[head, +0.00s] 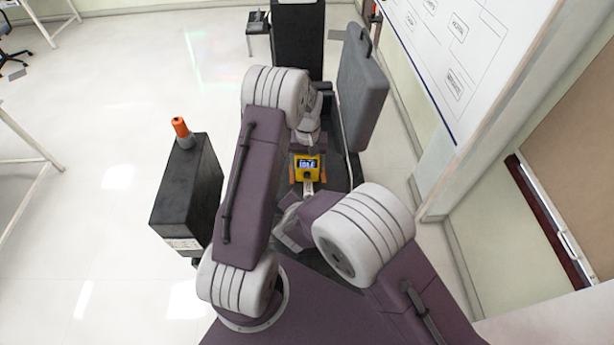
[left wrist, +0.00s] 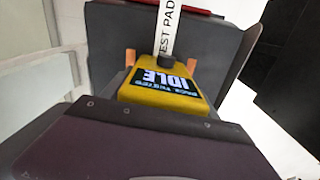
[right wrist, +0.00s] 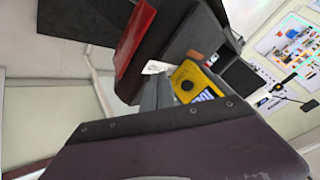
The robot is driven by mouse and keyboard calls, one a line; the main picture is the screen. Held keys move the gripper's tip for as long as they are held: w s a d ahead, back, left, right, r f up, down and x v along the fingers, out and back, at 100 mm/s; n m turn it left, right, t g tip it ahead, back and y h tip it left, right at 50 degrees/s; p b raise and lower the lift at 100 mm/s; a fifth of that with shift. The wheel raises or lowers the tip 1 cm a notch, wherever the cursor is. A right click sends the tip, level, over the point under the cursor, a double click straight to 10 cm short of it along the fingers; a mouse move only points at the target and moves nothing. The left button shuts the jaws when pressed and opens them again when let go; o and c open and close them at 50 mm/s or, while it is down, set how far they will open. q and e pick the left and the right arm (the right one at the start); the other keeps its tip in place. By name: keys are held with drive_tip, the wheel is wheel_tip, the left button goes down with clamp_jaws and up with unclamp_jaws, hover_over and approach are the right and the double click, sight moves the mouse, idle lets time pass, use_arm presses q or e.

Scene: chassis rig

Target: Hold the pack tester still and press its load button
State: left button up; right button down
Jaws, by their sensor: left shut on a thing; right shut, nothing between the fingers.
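The yellow pack tester (head: 307,167) stands on a dark surface in the middle of the head view, its screen reading IDLE. In the left wrist view the tester (left wrist: 165,90) sits between the orange-tipped fingers of my left gripper (left wrist: 170,84), which is shut on it. I cannot tell the exact gap. In the head view my left arm partly hides the left gripper.
A white strip marked TEST PAD (left wrist: 167,28) runs from the tester's button side. A black box with an orange-topped knob (head: 187,190) stands left of my left arm. A grey upright panel (head: 361,85) stands to the right. Open floor lies at left.

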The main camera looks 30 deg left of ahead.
use_arm(q)
drive_tip(key=shift+w, duration=0.1)
use_arm(e)
drive_tip(key=shift+w+a, duration=0.35)
drive_tip(key=shift+w, duration=0.45)
drive_tip(key=shift+w+a, duration=0.4)
drive_tip(key=shift+w, duration=0.4)
drive_tip(key=shift+w+a, duration=0.35)
drive_tip(key=shift+w, duration=0.45)
drive_tip(key=shift+w+a, duration=0.1)
drive_tip(key=shift+w, duration=0.05)
drive_tip(key=shift+w+a+r, duration=0.1)
drive_tip(key=shift+w, duration=0.1)
drive_tip(key=shift+w+a, duration=0.25)
drive_tip(key=shift+w, duration=0.3)
idle(0.7)
drive_tip(key=shift+s+d, duration=0.25)
drive_tip(key=shift+s, duration=0.2)
drive_tip(key=shift+s+d, duration=0.2)
drive_tip(key=shift+s, duration=0.25)
drive_tip(key=shift+s+d, duration=0.4)
drive_tip(key=shift+s, duration=0.35)
drive_tip(key=shift+s+d, duration=0.35)
drive_tip(key=shift+s, duration=0.4)
drive_tip(key=shift+s+d, duration=0.4)
drive_tip(key=shift+s, duration=0.35)
